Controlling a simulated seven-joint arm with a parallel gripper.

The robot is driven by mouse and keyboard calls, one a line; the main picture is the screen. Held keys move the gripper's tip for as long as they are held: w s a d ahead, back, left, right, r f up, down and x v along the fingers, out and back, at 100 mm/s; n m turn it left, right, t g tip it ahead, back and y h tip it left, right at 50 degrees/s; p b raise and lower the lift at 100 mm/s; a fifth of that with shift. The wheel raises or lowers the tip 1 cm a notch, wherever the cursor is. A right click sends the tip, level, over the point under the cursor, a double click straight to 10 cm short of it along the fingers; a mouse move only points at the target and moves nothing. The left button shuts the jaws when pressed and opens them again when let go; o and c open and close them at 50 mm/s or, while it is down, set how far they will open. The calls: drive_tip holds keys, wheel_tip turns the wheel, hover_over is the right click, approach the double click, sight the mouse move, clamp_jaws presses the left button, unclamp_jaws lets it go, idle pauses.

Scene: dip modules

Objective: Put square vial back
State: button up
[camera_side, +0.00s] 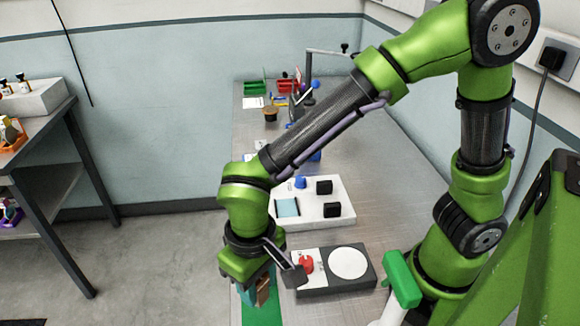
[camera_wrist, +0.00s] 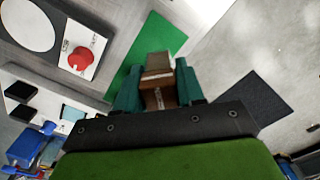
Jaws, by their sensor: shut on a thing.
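The square vial is brown with a pale mark. It shows between the teal fingers of my gripper (camera_wrist: 160,85) in the wrist view, as the brown block (camera_wrist: 158,68). In the side view my gripper (camera_side: 261,288) points down at the lower middle, shut on the vial (camera_side: 263,293), which is partly hidden by the fingers. The vial is over or near the green mat (camera_side: 268,313); its height above it is unclear. A white block (camera_side: 312,218) with black squares, a pale teal square and a blue part sits farther back.
A device with a red knob (camera_side: 306,264) and a white round plate (camera_side: 348,263) stands just right of my gripper. Red and green bins (camera_side: 288,87) and small items are at the bench's far end. A separate shelf (camera_side: 40,105) stands at the left.

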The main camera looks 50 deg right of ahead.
wheel_tip(320, 180, down, 7)
drive_tip(key=shift+r, duration=0.15)
idle(0.4)
drive_tip(key=o, duration=1.1)
wheel_tip(320, 180, up, 11)
drive_tip(key=shift+r, duration=0.2)
drive_tip(key=shift+w+d+r, duration=0.1)
drive_tip(key=shift+d+r, duration=0.05)
drive_tip(key=shift+r, duration=0.2)
drive_tip(key=d+r+m+t, duration=0.1)
drive_tip(key=d+r+t, duration=0.1)
drive_tip(key=d, duration=0.4)
drive_tip(key=d+r+m+t+y, duration=0.1)
drive_tip(key=d+r+t, duration=0.1)
drive_tip(key=d+r, duration=0.2)
drive_tip(key=s+d+r+m+t+y, duration=0.1)
drive_tip(key=d+r+m+t, duration=0.1)
drive_tip(key=d, duration=0.8)
drive_tip(key=shift+d+r+t, duration=0.1)
drive_tip(key=shift+r+t, duration=0.5)
drive_tip(key=shift+r, duration=0.25)
